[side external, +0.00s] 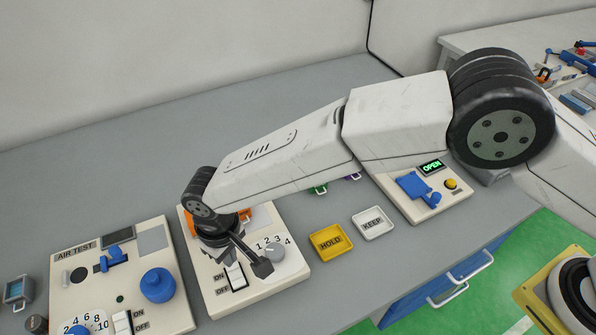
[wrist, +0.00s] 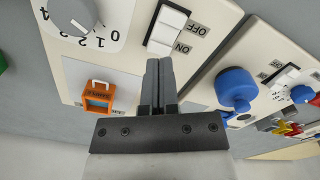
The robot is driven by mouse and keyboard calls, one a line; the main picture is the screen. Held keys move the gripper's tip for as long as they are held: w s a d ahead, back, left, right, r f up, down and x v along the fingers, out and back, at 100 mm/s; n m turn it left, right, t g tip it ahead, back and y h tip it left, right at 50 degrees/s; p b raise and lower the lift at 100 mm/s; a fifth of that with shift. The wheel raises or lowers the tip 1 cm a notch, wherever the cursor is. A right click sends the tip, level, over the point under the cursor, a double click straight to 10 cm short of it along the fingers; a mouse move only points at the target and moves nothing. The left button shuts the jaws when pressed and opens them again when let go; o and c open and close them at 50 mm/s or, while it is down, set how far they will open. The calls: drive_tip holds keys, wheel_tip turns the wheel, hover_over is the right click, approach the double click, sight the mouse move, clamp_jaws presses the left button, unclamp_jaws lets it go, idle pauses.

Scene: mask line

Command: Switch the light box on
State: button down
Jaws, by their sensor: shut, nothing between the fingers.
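A cream panel (side external: 285,277) with a white rocker switch (side external: 236,276) marked ON and OFF and a grey dial (side external: 272,254) lies under my gripper; I cannot tell for sure that it is the light box. In the wrist view the rocker (wrist: 168,28) sits just beyond my fingertips, its ON label on the nearer side. Which way the rocker is tipped is unclear. My gripper (side external: 262,268) is shut and empty, its fingers slanting over the panel between the switch and the dial. The fingertips (wrist: 159,62) show together; contact with the panel cannot be told.
An orange tagged piece (wrist: 98,96) sits on the same panel. The AIR TEST panel (side external: 178,310) with blue knobs stands to the left. A yellow HOLD tray (side external: 330,258), a white KEEP tray (side external: 389,230) and a panel with an OPEN display (side external: 431,166) are to the right.

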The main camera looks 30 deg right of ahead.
drive_tip(key=shift+f, duration=1.3)
idle(1.1)
drive_tip(key=shift+r, duration=3.55)
